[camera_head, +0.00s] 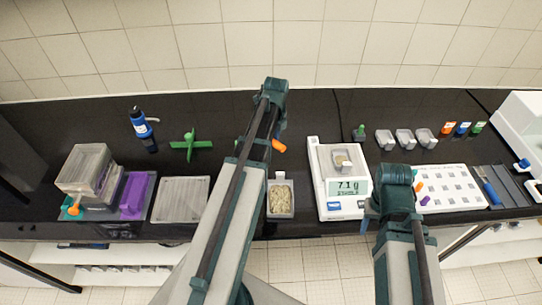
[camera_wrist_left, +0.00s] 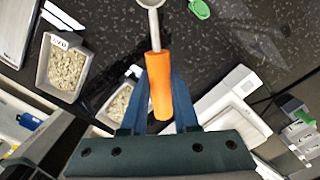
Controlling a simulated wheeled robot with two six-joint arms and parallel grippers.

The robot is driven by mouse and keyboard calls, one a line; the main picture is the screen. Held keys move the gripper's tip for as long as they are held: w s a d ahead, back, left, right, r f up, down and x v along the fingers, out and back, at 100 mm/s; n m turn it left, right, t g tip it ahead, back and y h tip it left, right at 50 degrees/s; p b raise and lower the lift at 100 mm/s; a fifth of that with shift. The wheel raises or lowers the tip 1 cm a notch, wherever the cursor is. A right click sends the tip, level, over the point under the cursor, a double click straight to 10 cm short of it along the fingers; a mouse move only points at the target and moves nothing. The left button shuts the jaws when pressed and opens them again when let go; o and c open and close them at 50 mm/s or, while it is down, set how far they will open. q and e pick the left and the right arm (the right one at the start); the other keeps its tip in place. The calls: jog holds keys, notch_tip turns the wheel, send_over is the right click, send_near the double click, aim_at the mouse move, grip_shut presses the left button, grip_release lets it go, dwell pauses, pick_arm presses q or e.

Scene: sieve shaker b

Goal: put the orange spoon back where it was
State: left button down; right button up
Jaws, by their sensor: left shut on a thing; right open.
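The orange spoon has an orange handle (camera_wrist_left: 160,85) and a grey shaft and bowl reaching the top edge of the left wrist view. My left gripper (camera_wrist_left: 159,98) is shut on the handle.
A white balance (camera_head: 330,207) reads about 7.1 g and carries a small cup of granules. Several grey boats (camera_head: 404,141) stand behind right. A white rack (camera_head: 450,202) is at right.

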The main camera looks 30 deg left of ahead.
pick_arm(q)
jog(key=b, duration=0.6)
send_over(273, 166)
jog(key=shift+w+a+f, duration=0.1)
jog(key=shift+w+f, duration=0.05)
jog(key=shift+f, duration=1.45)
jog(key=shift+w+a+f, duration=0.1)
jog(key=shift+f, duration=1.5)
notch_tip(273, 166, down, 4)
jog(key=b, duration=0.4)
jog(key=shift+r, duration=0.2)
jog(key=shift+f+b, duration=0.55)
jog(key=shift+s+d, duration=0.1)
jog(key=c, duration=0.8)
grip_release()
jog(key=shift+s, duration=0.1)
jog(key=shift+o, duration=0.6)
jog(key=shift+d, duration=0.1)
